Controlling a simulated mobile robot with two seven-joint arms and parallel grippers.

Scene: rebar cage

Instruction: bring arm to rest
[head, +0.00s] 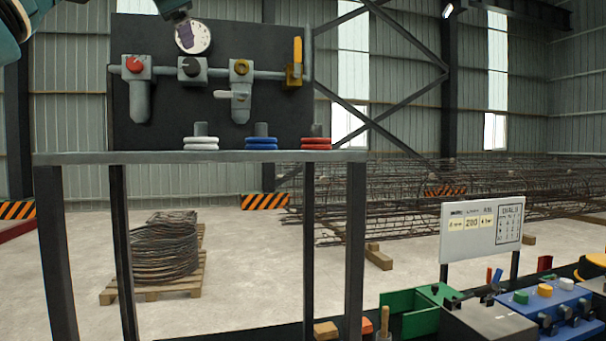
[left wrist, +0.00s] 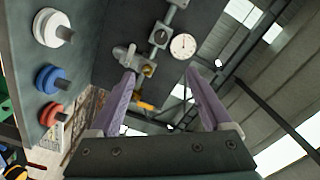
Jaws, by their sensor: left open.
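My left arm comes in at the top left of the head view. Its left gripper (head: 186,32) is high up, with a purple finger overlapping the round white gauge (head: 204,37) on the dark panel (head: 160,100). In the left wrist view the two purple fingers of the left gripper (left wrist: 163,70) are spread apart with nothing between them. The gauge (left wrist: 183,46) and the pipe fittings (left wrist: 148,68) show beyond the fingers. Whether a finger touches the panel or its fittings, I cannot tell. My right gripper is in neither view.
The panel carries a red knob (head: 134,64), a black knob (head: 191,66) and a yellow lever (head: 297,52). White (head: 201,143), blue (head: 261,143) and red rings (head: 316,143) sit on the ledge below. A workbench with a blue box (head: 550,306) stands at lower right.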

